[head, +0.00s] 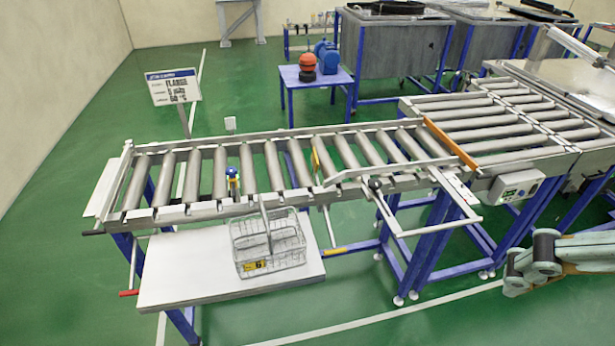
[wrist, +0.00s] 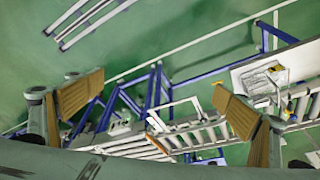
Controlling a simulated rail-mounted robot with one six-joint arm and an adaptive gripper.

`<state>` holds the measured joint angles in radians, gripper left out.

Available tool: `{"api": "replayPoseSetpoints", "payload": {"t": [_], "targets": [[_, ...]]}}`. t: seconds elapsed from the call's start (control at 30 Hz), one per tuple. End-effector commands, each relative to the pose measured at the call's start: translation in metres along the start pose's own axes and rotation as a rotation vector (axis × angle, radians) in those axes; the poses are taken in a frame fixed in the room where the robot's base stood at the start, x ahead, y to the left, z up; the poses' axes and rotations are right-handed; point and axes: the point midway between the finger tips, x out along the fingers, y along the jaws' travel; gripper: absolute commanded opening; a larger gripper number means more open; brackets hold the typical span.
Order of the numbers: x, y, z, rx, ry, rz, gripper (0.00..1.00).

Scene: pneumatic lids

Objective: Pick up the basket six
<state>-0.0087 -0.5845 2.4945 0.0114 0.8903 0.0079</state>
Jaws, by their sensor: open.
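A wire basket (head: 268,243) with a tall upright handle stands on a low white shelf in front of the roller conveyor. It has a small yellow and black label on its front; the number is too small to read surely. In the wrist view the basket (wrist: 262,82) shows at the right, far below the right finger. My gripper (wrist: 160,103) is open and empty, its two tan-padded fingers wide apart, high above the floor and conveyor.
The white shelf (head: 180,285) has bare room left of the basket. The roller conveyor (head: 240,172) and its rail overhang behind it. A hinged metal frame (head: 425,222) juts out to the right. A blue side table (head: 312,78) and grey tanks (head: 395,55) stand behind.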

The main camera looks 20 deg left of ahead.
Motion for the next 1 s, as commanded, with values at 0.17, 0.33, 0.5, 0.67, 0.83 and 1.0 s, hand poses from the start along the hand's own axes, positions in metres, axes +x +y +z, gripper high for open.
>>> {"api": "replayPoseSetpoints", "payload": {"t": [0.17,0.33,0.5,0.67,0.83,1.0], "targets": [[0.006,-0.008,-0.012,0.01,-0.005,-0.019,0.95],[0.013,-0.019,-0.025,0.026,-0.013,-0.041,0.95],[0.024,-0.035,-0.044,0.049,-0.023,-0.073,0.95],[0.037,-0.053,-0.064,0.076,-0.034,-0.104,0.95],[0.051,-0.072,-0.084,0.107,-0.047,-0.135,0.95],[0.067,-0.092,-0.103,0.14,-0.062,-0.163,0.95]]}}
